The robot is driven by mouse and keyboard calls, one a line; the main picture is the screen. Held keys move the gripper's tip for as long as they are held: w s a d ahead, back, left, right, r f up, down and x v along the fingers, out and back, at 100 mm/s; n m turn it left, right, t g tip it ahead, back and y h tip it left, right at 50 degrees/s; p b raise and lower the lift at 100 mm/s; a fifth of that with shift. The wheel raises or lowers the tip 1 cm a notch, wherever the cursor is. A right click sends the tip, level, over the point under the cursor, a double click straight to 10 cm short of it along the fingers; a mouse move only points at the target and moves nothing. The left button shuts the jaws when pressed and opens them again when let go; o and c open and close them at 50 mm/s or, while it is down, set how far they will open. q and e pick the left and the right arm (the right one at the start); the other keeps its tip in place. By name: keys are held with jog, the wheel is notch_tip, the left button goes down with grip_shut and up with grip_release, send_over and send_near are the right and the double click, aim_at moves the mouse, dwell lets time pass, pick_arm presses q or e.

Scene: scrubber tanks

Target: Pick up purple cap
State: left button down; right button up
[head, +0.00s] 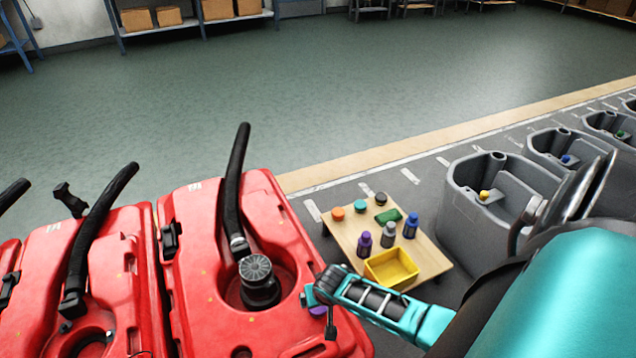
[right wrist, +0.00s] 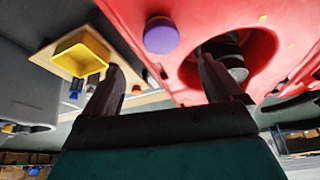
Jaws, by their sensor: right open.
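The purple cap (right wrist: 161,36) is a round disc on the red tank's surface, near the tank's round opening. In the head view a sliver of the purple cap (head: 318,310) shows beside my right gripper (head: 320,308), which partly hides it. In the right wrist view my right gripper (right wrist: 160,72) is open and empty. Its two fingers stand apart, with the cap seen beyond the gap between their tips and not touching them. My left gripper is not in view.
The red tank (head: 200,275) has a black hose (head: 236,180) and a dark round fitting (head: 258,282). A low wooden table (head: 345,235) holds a yellow bin (head: 391,268), several bottles and loose caps. Grey tanks (head: 465,205) stand at right. Open floor lies behind.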

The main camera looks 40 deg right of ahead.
aim_at(320, 308)
jog(key=b+x, duration=0.2)
jog(key=x, duration=0.3)
jog(key=shift+w+f+b, duration=0.1)
jog(key=shift+f+b, duration=0.15)
jog(key=shift+b, duration=0.1)
jog(key=shift+f, duration=0.1)
jog(key=shift+w+d+f+b, duration=0.1)
jog(key=shift+w+f+b, duration=0.05)
jog(key=shift+f+b, duration=0.2)
jog(key=b+x, duration=0.2)
jog(key=x, duration=0.1)
jog(key=shift+f+b, duration=0.25)
jog(key=shift+b, duration=0.15)
jog(key=shift+w+f, duration=0.15)
jog(key=shift+f, duration=0.15)
jog(key=shift+f+b, duration=0.1)
jog(key=shift+b, duration=0.2)
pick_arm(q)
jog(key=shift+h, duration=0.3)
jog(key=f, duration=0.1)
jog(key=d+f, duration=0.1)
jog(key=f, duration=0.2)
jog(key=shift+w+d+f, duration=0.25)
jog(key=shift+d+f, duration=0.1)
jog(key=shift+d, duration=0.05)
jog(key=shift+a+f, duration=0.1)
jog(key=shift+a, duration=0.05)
pick_arm(e)
jog(key=c, duration=1)
